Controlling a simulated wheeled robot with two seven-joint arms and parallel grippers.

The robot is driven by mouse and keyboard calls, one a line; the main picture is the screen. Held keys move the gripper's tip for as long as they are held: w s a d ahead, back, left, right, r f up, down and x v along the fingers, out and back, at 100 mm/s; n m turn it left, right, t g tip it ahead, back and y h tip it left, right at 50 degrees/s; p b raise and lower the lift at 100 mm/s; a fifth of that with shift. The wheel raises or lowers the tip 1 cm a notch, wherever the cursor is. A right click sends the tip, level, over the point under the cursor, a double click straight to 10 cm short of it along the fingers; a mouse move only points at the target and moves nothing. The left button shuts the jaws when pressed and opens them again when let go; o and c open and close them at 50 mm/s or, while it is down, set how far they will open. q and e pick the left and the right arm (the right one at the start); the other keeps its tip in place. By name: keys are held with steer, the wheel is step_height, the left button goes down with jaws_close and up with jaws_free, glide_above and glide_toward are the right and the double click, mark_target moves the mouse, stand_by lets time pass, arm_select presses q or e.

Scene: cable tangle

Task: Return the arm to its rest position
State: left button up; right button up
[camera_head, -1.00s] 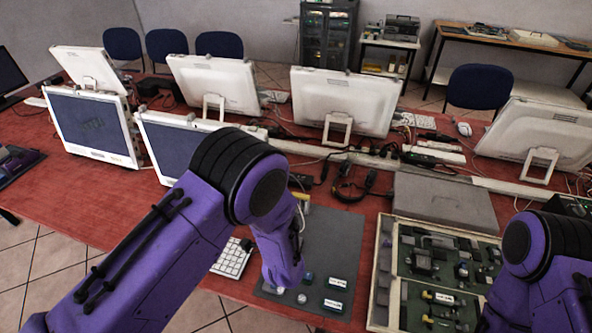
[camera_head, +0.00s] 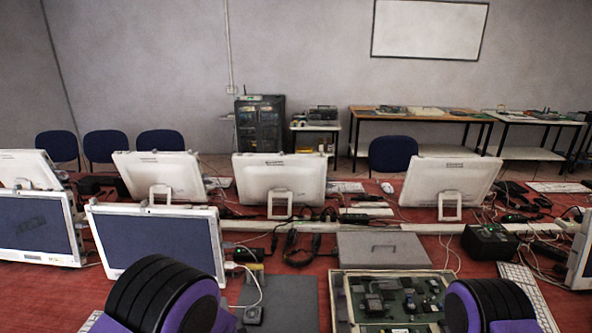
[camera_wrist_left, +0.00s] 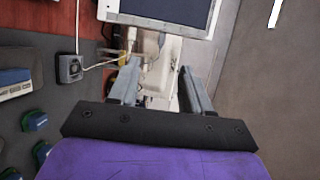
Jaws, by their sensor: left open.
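My left gripper (camera_wrist_left: 158,78) shows in the left wrist view, its two grey fingers apart with nothing gripped between them. A white cable with a plug and a monitor edge (camera_wrist_left: 160,12) lie beyond the fingers. A black square adapter (camera_wrist_left: 70,68) is to their left, with a cable running from it. In the head view, only purple and black parts of my arms show at the bottom edge, at left and right. Both grippers are outside the head view, so the right gripper is not seen.
White monitors (camera_head: 280,181) stand in rows on the red table. A grey mat (camera_head: 285,300) and an open case of electronic parts (camera_head: 338,302) lie at the front. A grey closed box (camera_head: 385,262) sits behind the case. Loose cables lie mid-table.

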arm_select(q)
steer(key=s+a+f+n+g+h+b, duration=0.1)
steer(key=s+a+f+n+g+b, duration=0.15)
steer(key=s+f+n, duration=0.55)
steer(key=s+a+f+n+g+h+b, duration=0.1)
steer(key=s+a+f+n+g+h, duration=0.1)
steer(key=s+a+f+n+g, duration=0.4)
steer(key=s+a+f+n+g+b, duration=0.2)
steer(key=s+f, duration=0.4)
steer(key=s, duration=0.4)
steer(key=s+a+f+n+g+b, duration=0.1)
steer(key=s+f+n, duration=0.3)
steer(key=s, duration=0.7)
steer(key=shift+a+f+n+g+y+b, duration=0.35)
steer(key=shift+f+g+b, duration=0.35)
steer(key=shift+f, duration=0.25)
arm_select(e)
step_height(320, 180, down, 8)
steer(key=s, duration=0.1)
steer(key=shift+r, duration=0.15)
